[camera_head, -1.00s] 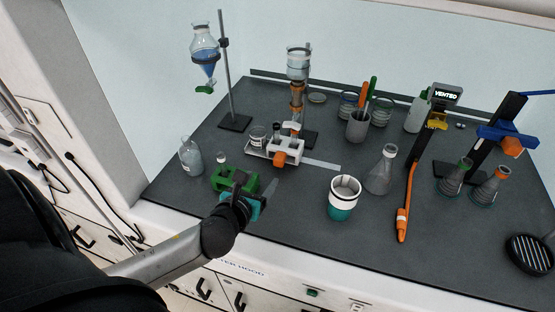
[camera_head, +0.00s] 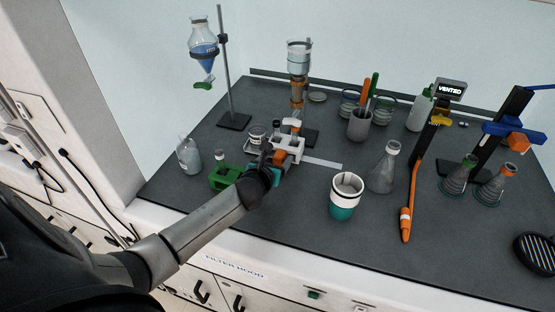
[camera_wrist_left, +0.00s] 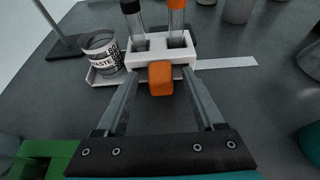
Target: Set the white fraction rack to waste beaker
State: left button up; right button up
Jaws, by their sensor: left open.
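The white fraction rack (camera_head: 292,143) stands near the middle of the bench and holds tubes. In the left wrist view the rack (camera_wrist_left: 144,46) has an orange block (camera_wrist_left: 161,78) on its near side. The waste beaker (camera_wrist_left: 102,56), labelled WASTE, sits on a pale plate at the rack's left end; it also shows in the head view (camera_head: 257,132). My left gripper (camera_wrist_left: 161,86) is open, with one finger on each side of the orange block and visible gaps between. In the head view my left gripper (camera_head: 275,165) partly hides the block.
A pale flat strip (camera_wrist_left: 228,63) runs right from the rack. A white and teal cup (camera_head: 345,197) and a flask (camera_head: 384,168) stand right. The funnel column (camera_head: 298,70) rises behind.

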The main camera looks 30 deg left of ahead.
pick_arm(q)
jog(key=shift+w+f, duration=0.15)
jog(key=shift+w, duration=0.2)
grip_shut()
dwell(0.5)
dwell(0.8)
